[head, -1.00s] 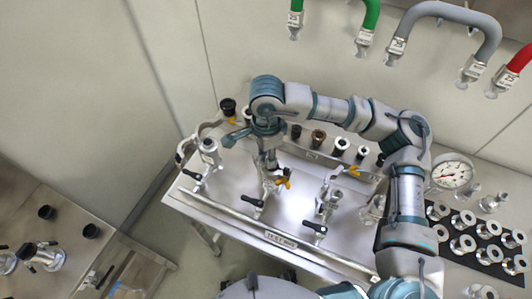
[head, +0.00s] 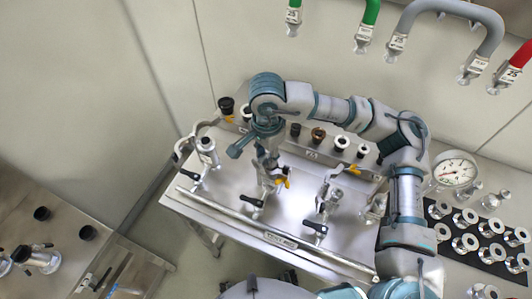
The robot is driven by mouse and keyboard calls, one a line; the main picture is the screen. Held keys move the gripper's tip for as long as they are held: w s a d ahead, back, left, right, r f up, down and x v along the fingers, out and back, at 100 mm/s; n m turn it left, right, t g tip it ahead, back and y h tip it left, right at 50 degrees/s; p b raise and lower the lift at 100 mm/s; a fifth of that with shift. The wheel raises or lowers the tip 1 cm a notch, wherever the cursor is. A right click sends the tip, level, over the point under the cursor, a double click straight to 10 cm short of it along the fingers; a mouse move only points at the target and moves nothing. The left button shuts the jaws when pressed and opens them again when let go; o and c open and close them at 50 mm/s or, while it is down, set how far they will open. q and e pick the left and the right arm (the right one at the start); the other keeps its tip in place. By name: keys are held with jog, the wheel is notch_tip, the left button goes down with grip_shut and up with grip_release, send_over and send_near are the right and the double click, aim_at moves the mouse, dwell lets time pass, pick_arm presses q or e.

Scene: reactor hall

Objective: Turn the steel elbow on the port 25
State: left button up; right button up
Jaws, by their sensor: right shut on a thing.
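My right gripper (head: 267,160) reaches down from the arm that comes in from the right and is shut on the steel elbow (head: 268,174) at the top of the middle port fitting. The fingers hide much of the elbow, so its exact facing is hard to tell. A yellow-handled clamp (head: 283,182) sits beside it. Below it, a black-handled valve (head: 256,202) stands on the steel bench (head: 290,205). The number 25 on this port is not readable. My left gripper is not in view.
Other fittings stand at left (head: 206,152) and right (head: 328,195) of the held one. Dark and steel ports line the back, below my forearm. A pressure gauge (head: 456,170) and a black tray of flanges (head: 430,218) are at right. Coloured hoses (head: 452,12) hang above.

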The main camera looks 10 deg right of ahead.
jog(key=shift+s+n, duration=0.1)
jog(key=shift+n, duration=0.7)
jog(key=shift+s+d+f+n+b, duration=0.1)
jog(key=shift+d+n+b, duration=0.1)
jog(key=shift+n+b, duration=0.7)
jog(key=o, duration=0.9)
jog(key=shift+n, duration=0.3)
jog(key=shift+o, duration=0.2)
jog(key=shift+p, duration=0.3)
notch_tip(320, 180, up, 8)
jog(key=p, duration=0.5)
